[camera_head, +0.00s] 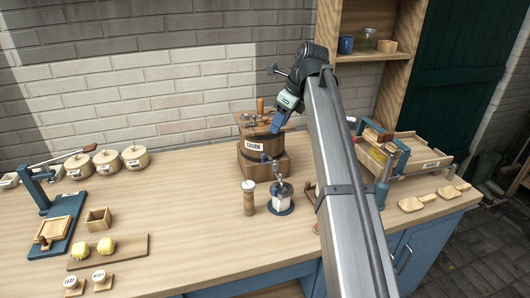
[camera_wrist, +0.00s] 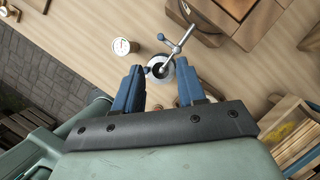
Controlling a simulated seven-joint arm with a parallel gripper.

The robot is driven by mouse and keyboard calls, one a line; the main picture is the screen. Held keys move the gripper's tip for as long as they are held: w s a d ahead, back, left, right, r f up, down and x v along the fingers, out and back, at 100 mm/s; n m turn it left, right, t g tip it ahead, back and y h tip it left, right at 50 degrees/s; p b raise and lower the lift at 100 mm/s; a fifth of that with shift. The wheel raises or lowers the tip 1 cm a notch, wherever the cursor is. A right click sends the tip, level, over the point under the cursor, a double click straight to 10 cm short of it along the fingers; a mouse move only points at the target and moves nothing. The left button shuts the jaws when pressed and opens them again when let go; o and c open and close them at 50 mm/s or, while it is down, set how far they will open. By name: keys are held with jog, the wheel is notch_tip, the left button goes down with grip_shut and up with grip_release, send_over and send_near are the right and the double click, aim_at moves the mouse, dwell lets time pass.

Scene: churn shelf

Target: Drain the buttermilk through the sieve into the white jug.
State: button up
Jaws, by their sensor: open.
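The wooden churn (camera_head: 256,147), labelled CHURN, stands on a wooden block at the middle back of the table. A metal tap with a crossbar handle (camera_wrist: 181,39) is at its front, above the jug. The white jug (camera_head: 282,200) stands on a blue base in front of the churn. A grey round piece, perhaps the sieve, covers its top; the wrist view shows a round dark-centred opening (camera_wrist: 158,70) there. My gripper (camera_wrist: 158,88) is open and empty, its blue fingers pointing toward the jug and tap. In the head view my gripper (camera_head: 276,127) overlaps the churn's right side.
A blue press (camera_head: 58,222), a board with butter pieces (camera_head: 107,251) and several lidded pots (camera_head: 107,161) are at left. A wooden tray (camera_head: 408,158) and scoops (camera_head: 411,204) are at right, beyond my arm.

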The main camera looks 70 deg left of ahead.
jog(key=x, duration=1.3)
jog(key=shift+a, duration=0.15)
jog(key=shift+c, duration=0.5)
grip_shut()
